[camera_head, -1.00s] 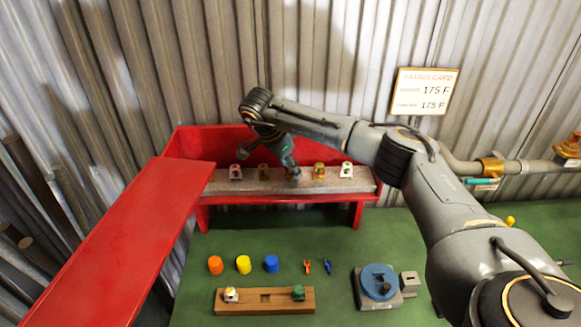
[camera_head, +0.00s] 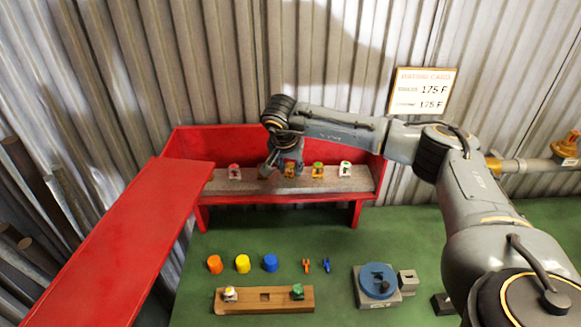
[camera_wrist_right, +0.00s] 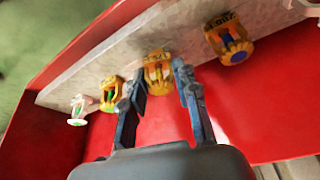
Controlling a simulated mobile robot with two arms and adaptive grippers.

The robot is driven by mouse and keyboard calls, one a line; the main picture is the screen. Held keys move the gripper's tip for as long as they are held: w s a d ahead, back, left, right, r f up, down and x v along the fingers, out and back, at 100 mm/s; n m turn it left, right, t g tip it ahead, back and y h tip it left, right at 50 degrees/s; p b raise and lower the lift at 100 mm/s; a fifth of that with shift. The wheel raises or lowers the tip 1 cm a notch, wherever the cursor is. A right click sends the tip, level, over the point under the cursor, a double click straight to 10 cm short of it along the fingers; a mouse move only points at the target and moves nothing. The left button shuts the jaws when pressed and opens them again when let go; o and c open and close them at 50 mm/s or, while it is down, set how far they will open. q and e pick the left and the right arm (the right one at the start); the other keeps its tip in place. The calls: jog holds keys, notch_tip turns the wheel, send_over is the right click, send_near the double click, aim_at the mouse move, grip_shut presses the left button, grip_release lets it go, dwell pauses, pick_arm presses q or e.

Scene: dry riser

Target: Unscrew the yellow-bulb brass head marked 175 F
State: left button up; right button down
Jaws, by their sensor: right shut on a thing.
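My right gripper (camera_wrist_right: 163,92) is shut on a brass head (camera_wrist_right: 158,66) in the red cabinet, with one finger on each side of it. The middle of this head looks yellow, but its marking is not readable. In the head view my right gripper (camera_head: 283,166) reaches down to the grey ledge, and the held brass head (camera_head: 289,171) shows partly there. In the wrist view a brass head with a blue bulb (camera_wrist_right: 235,50) stands to the right and a brass head with a green bulb (camera_wrist_right: 110,92) to the left. My left gripper is not in view.
A white head (camera_head: 346,168) and a red-and-white head (camera_head: 235,172) stand at the ledge ends. Orange, yellow and blue caps (camera_head: 243,263), a wooden holder (camera_head: 264,308) and a blue round fixture (camera_head: 378,281) occupy the green bench. A rating card (camera_head: 422,91) reads 175 F.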

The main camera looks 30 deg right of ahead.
aim_at(289, 162)
jog(key=n+y, duration=0.1)
jog(key=n, duration=0.2)
jog(key=shift+a+t, duration=0.1)
jog(key=shift+t, duration=0.3)
jog(key=c, duration=1.7)
grip_release()
jog(key=shift+n, duration=0.3)
jog(key=shift+w, duration=0.1)
grip_shut()
jog(key=shift+r, duration=0.2)
jog(key=shift+r+p, duration=0.85)
jog(key=shift+r, duration=0.4)
jog(key=shift+r, duration=0.15)
jog(key=shift+r+p, duration=1.6)
jog(key=shift+r, duration=0.8)
